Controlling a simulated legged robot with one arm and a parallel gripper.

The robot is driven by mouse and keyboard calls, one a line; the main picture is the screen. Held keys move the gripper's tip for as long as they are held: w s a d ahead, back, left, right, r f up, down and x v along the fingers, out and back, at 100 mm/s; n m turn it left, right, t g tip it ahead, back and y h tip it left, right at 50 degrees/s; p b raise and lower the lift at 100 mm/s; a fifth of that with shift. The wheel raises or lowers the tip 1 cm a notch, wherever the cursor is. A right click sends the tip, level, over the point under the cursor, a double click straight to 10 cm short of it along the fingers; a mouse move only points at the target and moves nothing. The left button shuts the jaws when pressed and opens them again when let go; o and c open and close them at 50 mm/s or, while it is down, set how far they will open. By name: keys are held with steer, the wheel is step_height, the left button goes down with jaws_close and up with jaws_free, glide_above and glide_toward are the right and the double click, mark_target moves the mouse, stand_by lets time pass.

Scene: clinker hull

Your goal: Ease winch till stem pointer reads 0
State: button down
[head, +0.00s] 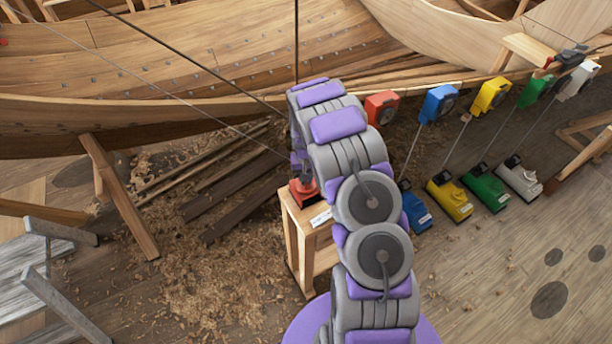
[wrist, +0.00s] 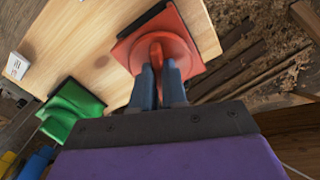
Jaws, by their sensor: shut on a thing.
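A red winch (head: 303,194) sits on a wooden stand (head: 303,238); in the wrist view it is a red square base (wrist: 192,48) with a rounded red grip (wrist: 158,52). My gripper (wrist: 161,75) is shut on this red grip, one finger on each side. In the head view my gripper (head: 306,177) is partly hidden by my own arm, just above the winch. A red box (head: 382,107) hangs at the hull's edge beside my arm. I cannot make out any pointer reading.
Blue (head: 440,102), yellow (head: 491,96), green (head: 535,89) and white (head: 580,80) boxes line the hull, with lines down to matching floor units.

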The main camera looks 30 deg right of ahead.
steer(key=shift+w+r+n, duration=0.15)
steer(key=shift+w+n, duration=0.1)
steer(key=shift+n, duration=0.35)
steer(key=c, duration=1.3)
jaws_free()
steer(key=shift+w, duration=0.1)
steer(key=shift+c, duration=0.2)
steer(key=shift+o, duration=0.9)
steer(key=shift+s, duration=0.2)
step_height(320, 180, up, 17)
steer(key=p, duration=0.1)
steer(key=shift+d, duration=0.1)
